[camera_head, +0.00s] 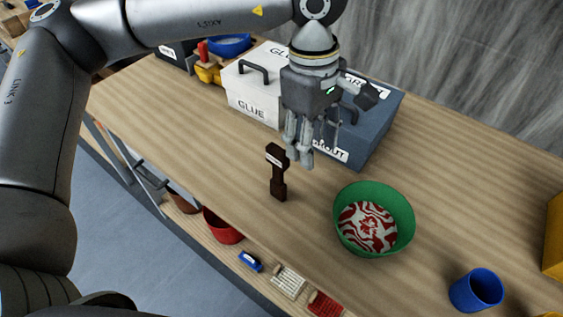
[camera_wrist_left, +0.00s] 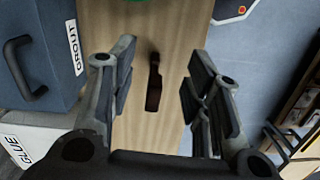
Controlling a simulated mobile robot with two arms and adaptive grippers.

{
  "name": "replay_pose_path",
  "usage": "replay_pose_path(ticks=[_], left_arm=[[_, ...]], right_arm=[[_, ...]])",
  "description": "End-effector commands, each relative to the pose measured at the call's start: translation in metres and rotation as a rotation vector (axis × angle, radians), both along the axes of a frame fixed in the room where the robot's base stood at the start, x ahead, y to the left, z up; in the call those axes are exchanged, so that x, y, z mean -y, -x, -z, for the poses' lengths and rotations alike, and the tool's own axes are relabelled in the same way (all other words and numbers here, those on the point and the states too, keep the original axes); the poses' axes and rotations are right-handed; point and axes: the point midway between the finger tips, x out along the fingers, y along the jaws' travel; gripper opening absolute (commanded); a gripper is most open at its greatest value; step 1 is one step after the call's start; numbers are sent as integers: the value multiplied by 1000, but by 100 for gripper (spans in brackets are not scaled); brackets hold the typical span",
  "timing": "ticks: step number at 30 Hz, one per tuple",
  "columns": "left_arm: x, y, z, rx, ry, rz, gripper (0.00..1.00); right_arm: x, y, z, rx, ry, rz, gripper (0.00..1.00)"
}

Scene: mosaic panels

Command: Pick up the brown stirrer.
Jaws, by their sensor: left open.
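The brown stirrer (camera_head: 277,172) is a dark brown tool standing or lying on the wooden workbench, left of the green bowl; its exact pose is hard to tell. In the left wrist view the stirrer (camera_wrist_left: 154,82) shows between the two fingers, with free space on both sides. My left gripper (camera_head: 300,160) is open and empty, above the bench beside the stirrer, up and to its right in the head view. Its fingers are spread in the left wrist view (camera_wrist_left: 155,90). My right gripper is not in view.
A green bowl (camera_head: 402,203) with red and white contents stands right of the stirrer. A white GLUE box (camera_head: 240,90) and a blue-grey GROUT box (camera_head: 375,135) stand behind. A blue cup (camera_head: 476,290) is at lower right. Bench around the stirrer's left is clear (camera_head: 190,130).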

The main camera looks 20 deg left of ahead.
Motion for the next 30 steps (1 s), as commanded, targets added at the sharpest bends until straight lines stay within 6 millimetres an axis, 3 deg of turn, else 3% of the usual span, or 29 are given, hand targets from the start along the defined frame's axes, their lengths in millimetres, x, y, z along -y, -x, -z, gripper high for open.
replay_pose_path(ticks=[1,3,7,15,20,30], left_arm=[[-19,-10,-9,39,-70,-13,45],[-38,-19,-18,71,-142,-24,45],[-56,-25,-21,96,-208,-38,45],[-63,-27,18,96,-213,-38,45],[-64,-27,30,96,-211,-37,45],[-68,-22,74,95,-212,-38,45]], right_arm=[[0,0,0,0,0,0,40],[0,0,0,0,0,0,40],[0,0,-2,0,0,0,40],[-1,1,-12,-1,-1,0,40],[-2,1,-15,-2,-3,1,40],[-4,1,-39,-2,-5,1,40]])
